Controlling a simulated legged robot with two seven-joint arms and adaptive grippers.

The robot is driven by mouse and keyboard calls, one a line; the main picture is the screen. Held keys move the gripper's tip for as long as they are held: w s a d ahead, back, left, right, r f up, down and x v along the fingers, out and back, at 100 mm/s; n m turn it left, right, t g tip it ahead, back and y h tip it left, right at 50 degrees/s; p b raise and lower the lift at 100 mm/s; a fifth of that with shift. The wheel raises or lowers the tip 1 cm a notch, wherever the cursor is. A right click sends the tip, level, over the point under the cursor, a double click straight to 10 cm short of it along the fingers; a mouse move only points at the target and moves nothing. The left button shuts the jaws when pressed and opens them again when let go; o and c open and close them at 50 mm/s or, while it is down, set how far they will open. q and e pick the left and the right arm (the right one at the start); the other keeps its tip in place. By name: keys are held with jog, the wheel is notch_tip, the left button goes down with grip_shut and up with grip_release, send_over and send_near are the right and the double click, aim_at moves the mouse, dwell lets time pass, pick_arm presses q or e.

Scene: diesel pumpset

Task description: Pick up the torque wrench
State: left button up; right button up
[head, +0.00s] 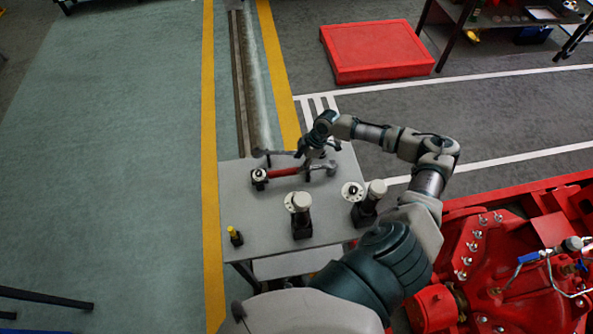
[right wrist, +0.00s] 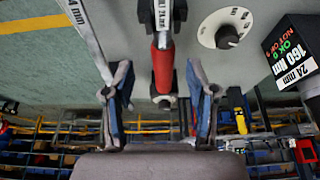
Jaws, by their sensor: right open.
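In the right wrist view the red handle (right wrist: 163,66) runs between my right gripper's two fingers. Part of the wrench is hidden by the gripper. My left gripper does not show.
Red machinery (head: 500,262) stands at the right. A red platform (head: 375,50) lies beyond.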

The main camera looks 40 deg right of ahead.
aim_at(295, 169)
jog(key=shift+w+a+f, duration=0.2)
jog(key=shift+a+f, duration=0.75)
jog(key=x, duration=0.4)
jog(key=shift+d+f, duration=0.35)
jog(key=shift+f, duration=0.05)
jog(key=shift+w+d+f, duration=0.1)
jog(key=shift+d+f, duration=0.05)
jog(key=shift+f, duration=0.05)
jog(key=shift+a+r, duration=0.2)
jog(key=shift+a, duration=0.25)
grip_shut()
